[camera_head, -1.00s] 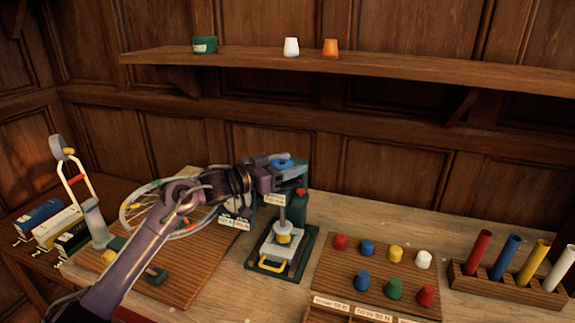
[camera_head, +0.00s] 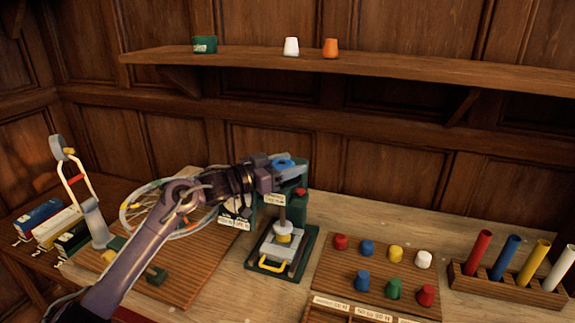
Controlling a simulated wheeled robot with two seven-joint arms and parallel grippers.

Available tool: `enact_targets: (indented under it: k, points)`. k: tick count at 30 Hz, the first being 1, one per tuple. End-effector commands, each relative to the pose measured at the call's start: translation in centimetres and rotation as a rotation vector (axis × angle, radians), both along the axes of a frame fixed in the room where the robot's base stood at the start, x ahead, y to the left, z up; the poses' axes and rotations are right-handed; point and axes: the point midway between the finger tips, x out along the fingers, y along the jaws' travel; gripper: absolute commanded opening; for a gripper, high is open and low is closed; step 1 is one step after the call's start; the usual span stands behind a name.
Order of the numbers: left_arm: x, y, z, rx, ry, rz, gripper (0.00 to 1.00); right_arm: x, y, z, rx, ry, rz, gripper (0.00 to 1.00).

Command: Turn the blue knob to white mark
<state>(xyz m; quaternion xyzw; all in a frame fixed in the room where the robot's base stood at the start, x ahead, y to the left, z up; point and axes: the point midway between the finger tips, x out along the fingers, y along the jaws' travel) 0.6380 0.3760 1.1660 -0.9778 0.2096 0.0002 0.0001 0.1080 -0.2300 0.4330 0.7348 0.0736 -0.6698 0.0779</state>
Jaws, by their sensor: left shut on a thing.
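The blue knob (camera_head: 284,162) sits on top of a green upright machine (camera_head: 299,210) at the middle of the bench. My left arm reaches in from the left, and my left gripper (camera_head: 283,172) is at the knob, shut on it. The fingers hide part of the knob. I cannot make out the white mark. A red button (camera_head: 300,191) shows on the machine just below and right of the gripper. My right gripper is not in view.
A board with several coloured pegs (camera_head: 340,242) lies right of the machine, and a rack of coloured tubes (camera_head: 508,285) stands farther right. A wire wheel (camera_head: 140,210) is behind my left arm. A shelf (camera_head: 350,65) runs above.

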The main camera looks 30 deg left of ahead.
Motion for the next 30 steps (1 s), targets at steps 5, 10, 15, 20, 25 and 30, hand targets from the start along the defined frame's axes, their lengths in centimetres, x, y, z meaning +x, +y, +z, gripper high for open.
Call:
enact_targets:
  k: [5,10,15,20,25,30]
  points:
    - [0.0,0.0,0.0,0.0,-0.001,0.0,0.72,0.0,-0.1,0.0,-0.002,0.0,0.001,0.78]
    - [0.0,0.0,0.0,0.0,-0.001,0.0,0.78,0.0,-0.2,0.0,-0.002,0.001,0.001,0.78]
    - [-0.1,0.1,0.0,0.0,0.0,0.0,0.78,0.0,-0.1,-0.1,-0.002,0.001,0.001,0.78]
    - [-1.3,0.6,-0.3,0.0,0.001,0.001,0.78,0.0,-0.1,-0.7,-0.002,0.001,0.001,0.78]
    - [-3.8,1.7,-0.5,0.001,0.003,0.001,0.78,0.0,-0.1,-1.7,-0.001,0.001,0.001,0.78]
    - [-5.9,2.7,-0.2,0.0,0.0,0.0,0.78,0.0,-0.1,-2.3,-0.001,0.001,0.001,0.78]
